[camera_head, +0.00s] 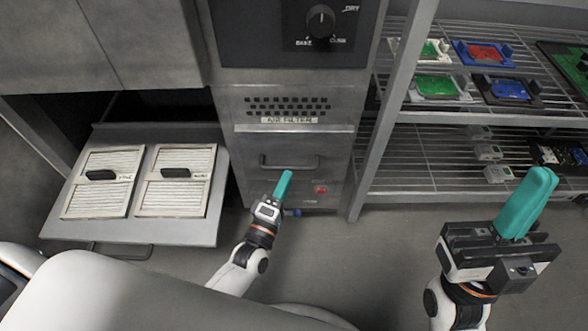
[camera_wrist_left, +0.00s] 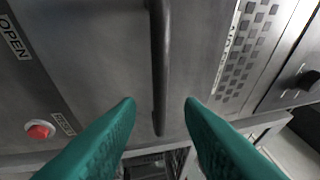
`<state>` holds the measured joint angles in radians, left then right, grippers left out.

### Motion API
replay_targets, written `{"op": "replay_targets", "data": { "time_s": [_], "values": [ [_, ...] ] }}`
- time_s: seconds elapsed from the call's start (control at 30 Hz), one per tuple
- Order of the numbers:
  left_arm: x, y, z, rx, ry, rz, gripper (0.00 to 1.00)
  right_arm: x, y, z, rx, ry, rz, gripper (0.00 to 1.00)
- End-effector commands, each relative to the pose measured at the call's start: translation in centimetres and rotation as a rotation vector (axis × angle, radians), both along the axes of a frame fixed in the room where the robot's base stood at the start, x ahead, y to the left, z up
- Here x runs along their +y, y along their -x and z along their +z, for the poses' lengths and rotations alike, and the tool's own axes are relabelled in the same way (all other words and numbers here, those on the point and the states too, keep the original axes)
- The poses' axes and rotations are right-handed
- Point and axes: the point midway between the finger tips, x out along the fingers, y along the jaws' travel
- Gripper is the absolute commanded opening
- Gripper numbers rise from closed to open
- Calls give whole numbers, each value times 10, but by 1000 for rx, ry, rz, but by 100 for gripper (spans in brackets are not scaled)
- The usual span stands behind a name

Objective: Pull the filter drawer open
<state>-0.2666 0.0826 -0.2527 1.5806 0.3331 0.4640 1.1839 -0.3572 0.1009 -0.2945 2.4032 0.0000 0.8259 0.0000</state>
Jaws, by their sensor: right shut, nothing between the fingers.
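The panel labelled air filter (camera_head: 251,176) is flush with the grey cabinet and has a bar handle (camera_head: 290,166). In the left wrist view the handle (camera_wrist_left: 160,70) runs down the middle of the picture. My left gripper (camera_head: 285,178) is at the handle's lower side in the head view. In the left wrist view its teal fingers (camera_wrist_left: 160,108) are spread, one on each side of the handle's line, with gaps to it. Contact cannot be told. My right gripper (camera_head: 530,200) is shut and empty at the right, away from the cabinet.
At left, a pulled-out tray (camera_head: 200,232) holds two pale filters (camera_head: 103,188) (camera_head: 172,185) with black grips. A red button (camera_head: 320,190) is below and right of the handle; it also shows in the left wrist view (camera_wrist_left: 39,130). Wire shelves (camera_head: 400,180) with coloured parts stand at right.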

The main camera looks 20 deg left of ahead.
Motion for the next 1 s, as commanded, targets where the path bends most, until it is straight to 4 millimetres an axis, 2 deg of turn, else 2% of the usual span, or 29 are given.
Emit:
{"op": "replay_targets", "data": {
  "time_s": [0.1,0.3,0.67,0.9,1.0],
  "values": [
    [-3,-22,2,-4,1,1,34,-2,10,-5,-63,-21,4,0],
    [-5,-44,6,0,-1,0,34,-3,13,-10,-77,-25,4,0],
    [-6,-50,9,1,-1,-1,34,-3,12,-10,-75,-25,4,0],
    [-6,-50,8,1,-1,-1,0,-3,12,-10,-74,-24,4,0],
    [-6,-50,8,1,-1,-1,0,-3,12,-11,-74,-24,4,0]
  ]
}}
